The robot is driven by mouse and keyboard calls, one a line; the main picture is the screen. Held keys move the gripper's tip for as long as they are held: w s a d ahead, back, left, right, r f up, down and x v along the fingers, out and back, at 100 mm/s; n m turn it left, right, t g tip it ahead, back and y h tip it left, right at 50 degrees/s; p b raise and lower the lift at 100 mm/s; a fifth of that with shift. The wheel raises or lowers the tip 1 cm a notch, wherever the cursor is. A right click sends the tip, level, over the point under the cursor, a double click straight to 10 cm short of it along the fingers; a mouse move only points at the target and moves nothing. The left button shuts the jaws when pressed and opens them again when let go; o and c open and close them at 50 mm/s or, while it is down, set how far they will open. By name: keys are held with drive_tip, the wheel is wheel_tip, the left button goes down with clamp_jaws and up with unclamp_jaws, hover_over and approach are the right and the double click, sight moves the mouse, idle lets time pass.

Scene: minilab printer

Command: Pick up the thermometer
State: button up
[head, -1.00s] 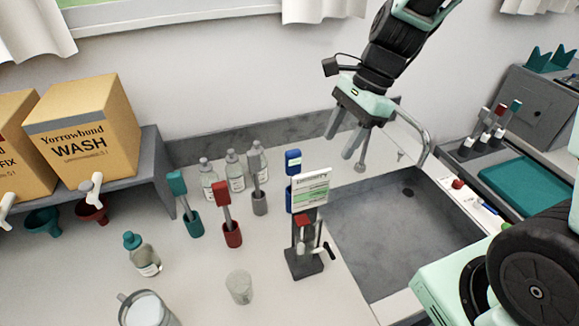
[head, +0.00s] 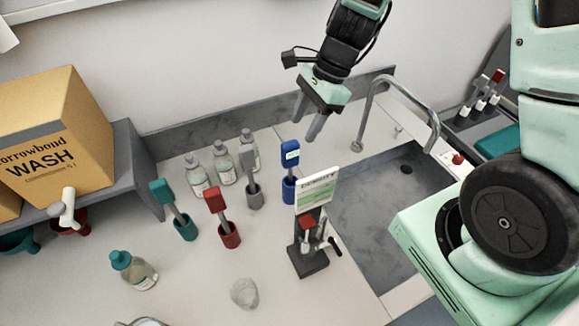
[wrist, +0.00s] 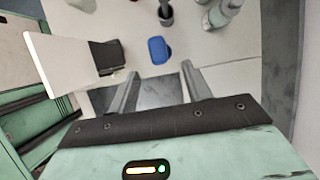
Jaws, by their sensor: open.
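The thermometer appears to be the blue upright device with a small pale display (head: 290,153). It stands in a blue holder (head: 289,190) on the counter, just behind a white sign. The wrist view shows its blue top (wrist: 159,50) a little beyond the fingertips, roughly centred between them. My gripper (head: 308,122) is open and empty, fingers pointing down. It is above and slightly behind the blue device, and I see no contact. The wrist view also shows the two spread fingers (wrist: 160,78). The lower part of the device is hidden in the wrist view.
A white sign (head: 317,190) on a dark stand (head: 308,258) is close in front. Grey (head: 253,192), red (head: 228,232) and teal (head: 184,226) holders with paddles stand to the left, with bottles (head: 222,162) behind. A sink (head: 375,225) and faucet (head: 433,122) are to the right.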

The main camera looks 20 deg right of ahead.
sight(297, 140)
drive_tip(key=x, duration=0.5)
drive_tip(key=shift+a+p+x, duration=0.1)
drive_tip(key=shift+p+x, duration=0.05)
drive_tip(key=shift+x, duration=1.2)
drive_tip(key=shift+a+p+x, duration=0.15)
drive_tip(key=shift+x, duration=1.25)
drive_tip(key=shift+r, duration=0.1)
drive_tip(key=shift+c, duration=0.3)
clamp_jaws()
